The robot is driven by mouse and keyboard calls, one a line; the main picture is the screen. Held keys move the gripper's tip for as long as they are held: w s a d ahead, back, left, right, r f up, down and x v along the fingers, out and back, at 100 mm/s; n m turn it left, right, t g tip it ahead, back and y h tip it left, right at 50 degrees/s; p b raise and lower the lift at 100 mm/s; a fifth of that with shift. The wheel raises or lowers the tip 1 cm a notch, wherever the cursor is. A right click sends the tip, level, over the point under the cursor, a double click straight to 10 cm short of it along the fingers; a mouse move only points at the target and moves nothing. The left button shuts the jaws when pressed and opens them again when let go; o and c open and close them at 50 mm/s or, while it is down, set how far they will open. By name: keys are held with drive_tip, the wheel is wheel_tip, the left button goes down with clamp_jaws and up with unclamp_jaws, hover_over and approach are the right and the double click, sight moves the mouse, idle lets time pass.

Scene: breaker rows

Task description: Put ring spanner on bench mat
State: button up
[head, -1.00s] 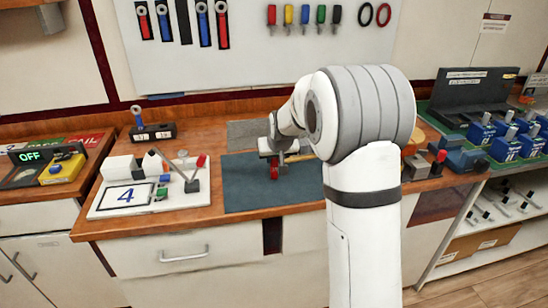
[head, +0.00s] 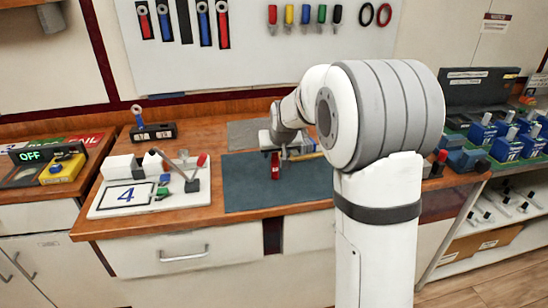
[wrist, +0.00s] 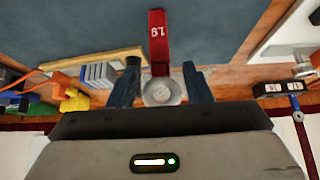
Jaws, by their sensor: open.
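The ring spanner (head: 275,166) has a red handle marked 19 and a grey ring end. In the head view its red handle shows over the dark teal bench mat (head: 250,195). In the wrist view the spanner (wrist: 158,42) points away, its handle over the mat (wrist: 80,30) and its ring between the finger tips. My gripper (head: 272,150) is open near the ring end. In the wrist view the fingers of my gripper (wrist: 161,78) stand apart on both sides of the ring, with gaps. I cannot tell whether the whole spanner rests flat.
A white board marked 4 (head: 108,208) with small parts stands left of the mat. A spanner stands in a black holder (head: 158,132) behind it. Blue breakers (head: 508,145) fill the right. Tools hang on the back panel (head: 265,60). The front of the mat is clear.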

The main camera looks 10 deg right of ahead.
drive_tip(key=v, duration=0.8)
drive_tip(key=s+f+g, duration=0.2)
drive_tip(key=s+f, duration=0.1)
drive_tip(key=s, duration=1.2)
drive_tip(key=s+f+g, duration=0.2)
drive_tip(key=s+f, duration=0.1)
drive_tip(key=s, duration=1.3)
drive_tip(key=shift+a+f, duration=0.25)
drive_tip(key=shift+f, duration=0.1)
drive_tip(key=shift+r, duration=0.1)
drive_tip(key=shift+s+r+p, duration=0.1)
drive_tip(key=shift+r+p, duration=0.45)
drive_tip(key=shift+r, duration=0.2)
drive_tip(key=shift+c, duration=0.6)
